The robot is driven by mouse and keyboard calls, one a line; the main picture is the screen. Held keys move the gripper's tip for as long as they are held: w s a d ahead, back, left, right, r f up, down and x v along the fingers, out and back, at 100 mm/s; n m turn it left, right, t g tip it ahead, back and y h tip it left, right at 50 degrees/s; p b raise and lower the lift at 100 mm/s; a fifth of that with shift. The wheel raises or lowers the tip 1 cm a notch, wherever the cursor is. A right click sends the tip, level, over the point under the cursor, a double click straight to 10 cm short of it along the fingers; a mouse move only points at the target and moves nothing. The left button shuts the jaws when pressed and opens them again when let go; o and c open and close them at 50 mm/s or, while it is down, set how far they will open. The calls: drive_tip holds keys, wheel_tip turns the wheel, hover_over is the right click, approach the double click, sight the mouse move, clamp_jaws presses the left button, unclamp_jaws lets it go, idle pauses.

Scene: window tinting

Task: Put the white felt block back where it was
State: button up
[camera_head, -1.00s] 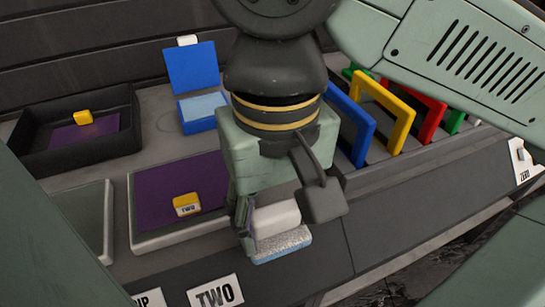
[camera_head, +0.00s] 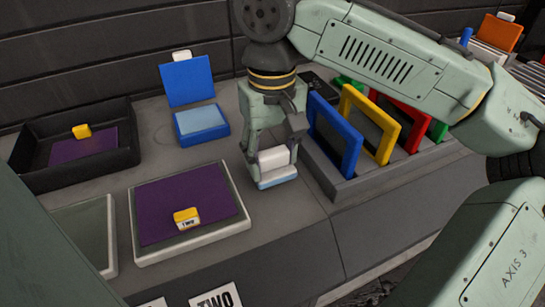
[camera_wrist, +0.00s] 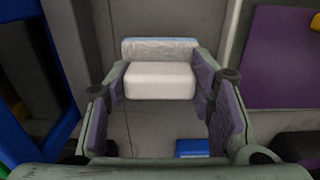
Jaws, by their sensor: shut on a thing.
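The white felt block (camera_head: 275,161) is a white grip piece with a pale, blue-edged felt pad on its underside. My gripper (camera_head: 273,157) is shut on its white part. It hangs between the purple sheet's tray and the frame rack, felt side down. The wrist view also shows the block (camera_wrist: 160,80) between both fingers, with its grey-white pad beyond. I cannot tell whether the pad touches the table. The place where it was before is not clear from these frames.
A frame rack (camera_head: 348,187) with blue, yellow, red and green frames stands close right. An open blue box (camera_head: 201,136) is behind. A white-rimmed tray (camera_head: 190,245) with a purple sheet and yellow tab is left; a black tray (camera_head: 70,178) is farther left.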

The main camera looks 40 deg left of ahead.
sight(272, 153)
drive_tip(key=shift+f, duration=0.9)
drive_tip(key=shift+f, duration=0.15)
drive_tip(key=o, duration=1.1)
wheel_tip(272, 153, up, 12)
drive_tip(key=shift+r, duration=0.2)
